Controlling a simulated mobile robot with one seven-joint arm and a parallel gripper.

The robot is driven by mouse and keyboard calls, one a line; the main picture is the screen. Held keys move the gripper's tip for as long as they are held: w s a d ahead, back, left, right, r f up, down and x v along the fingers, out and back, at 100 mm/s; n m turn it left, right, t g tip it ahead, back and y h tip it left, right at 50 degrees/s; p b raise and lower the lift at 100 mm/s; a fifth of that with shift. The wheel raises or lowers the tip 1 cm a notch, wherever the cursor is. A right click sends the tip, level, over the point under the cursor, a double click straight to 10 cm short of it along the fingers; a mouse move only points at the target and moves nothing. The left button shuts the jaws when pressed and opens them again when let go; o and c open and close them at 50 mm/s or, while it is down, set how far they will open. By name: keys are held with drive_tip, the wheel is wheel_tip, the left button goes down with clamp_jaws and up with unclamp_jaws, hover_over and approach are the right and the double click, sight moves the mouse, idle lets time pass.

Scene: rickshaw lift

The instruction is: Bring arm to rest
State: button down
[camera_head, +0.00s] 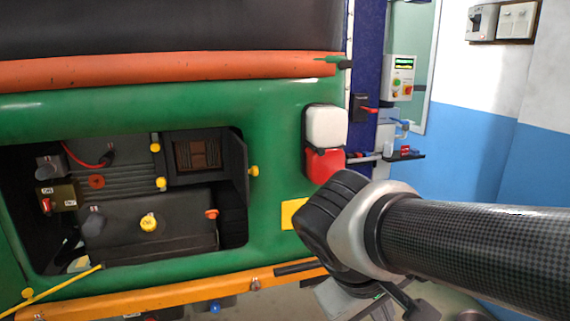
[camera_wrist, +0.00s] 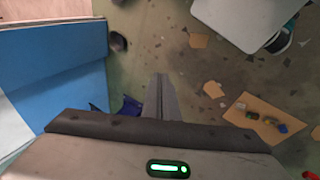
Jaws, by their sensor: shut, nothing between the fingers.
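My arm reaches in from the right of the head view, its dark forearm and wrist in front of the rear of a green rickshaw (camera_head: 270,140). My gripper (camera_wrist: 160,85) shows in the wrist view as thin grey fingers pressed together with nothing between them. It points down over the floor and touches nothing that I can see. In the head view the wrist largely hides the gripper.
The rickshaw has an open engine bay (camera_head: 140,210), a red and white tail lamp (camera_head: 325,140) and an orange bumper (camera_head: 180,295) close to my wrist. A control box (camera_head: 398,78) stands behind. The floor (camera_wrist: 200,75) holds scattered scraps and a tan board (camera_wrist: 262,122).

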wheel_tip(320, 180, up, 15)
drive_tip(key=s+m+t+y+p, duration=0.2)
drive_tip(key=s+m+y+p, duration=0.1)
drive_tip(key=p, duration=1)
drive_tip(key=shift+a+r+m+y+p, duration=0.2)
drive_tip(key=shift+a+m+y+p, duration=0.35)
drive_tip(key=shift+y, duration=0.25)
drive_tip(key=shift+w, duration=0.1)
